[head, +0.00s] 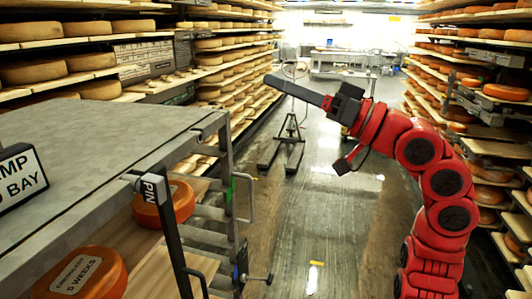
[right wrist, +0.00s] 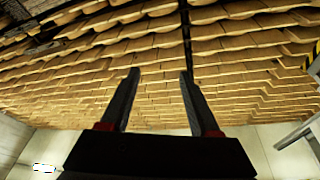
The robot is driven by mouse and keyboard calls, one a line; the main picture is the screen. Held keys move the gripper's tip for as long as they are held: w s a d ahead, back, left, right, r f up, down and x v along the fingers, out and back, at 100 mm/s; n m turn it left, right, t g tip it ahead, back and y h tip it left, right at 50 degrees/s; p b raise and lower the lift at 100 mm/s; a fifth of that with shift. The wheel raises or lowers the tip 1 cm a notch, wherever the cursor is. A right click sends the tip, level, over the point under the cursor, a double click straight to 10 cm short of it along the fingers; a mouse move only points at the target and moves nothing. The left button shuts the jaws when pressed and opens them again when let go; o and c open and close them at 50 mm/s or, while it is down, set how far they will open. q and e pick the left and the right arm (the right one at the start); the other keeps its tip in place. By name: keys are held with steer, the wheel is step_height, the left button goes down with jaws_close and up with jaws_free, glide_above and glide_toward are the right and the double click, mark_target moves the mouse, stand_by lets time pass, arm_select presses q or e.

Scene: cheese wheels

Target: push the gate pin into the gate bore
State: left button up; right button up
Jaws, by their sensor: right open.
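My right gripper (head: 270,80) is raised over the aisle, its fingers pointing left, well above and to the right of the grey cart. In the right wrist view its two fingers (right wrist: 157,74) are apart with nothing between them. A small metal rod with a knobbed end (head: 258,278) sticks out to the right from the low right side of the cart's frame; it looks like the gate pin, but I cannot be sure. A "PIN" label (head: 149,190) sits on a dark upright post. The gate bore cannot be made out. My left gripper is out of view.
Orange cheese wheels (head: 163,204) lie in the cart under its grey top (head: 90,135). A metal handle (head: 246,198) juts from the frame. A dark stand (head: 283,145) is farther down the aisle. Cheese shelves line both sides; the aisle floor (head: 320,220) is mostly clear.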

steer(key=s+a+f+n+g+h, duration=0.3)
steer(key=s+a+n+g, duration=0.15)
steer(key=s, duration=0.45)
steer(key=n+g+h, duration=0.1)
steer(key=h, duration=0.2)
glide_toward(162, 188)
steer(key=p+x, duration=0.7)
steer(key=x, duration=0.1)
steer(key=shift+a+p, duration=0.25)
steer(key=shift+p, duration=0.15)
steer(key=shift+w+a+f, duration=0.2)
steer(key=shift+a+f, duration=0.05)
steer(key=shift+f, duration=0.05)
jaws_close()
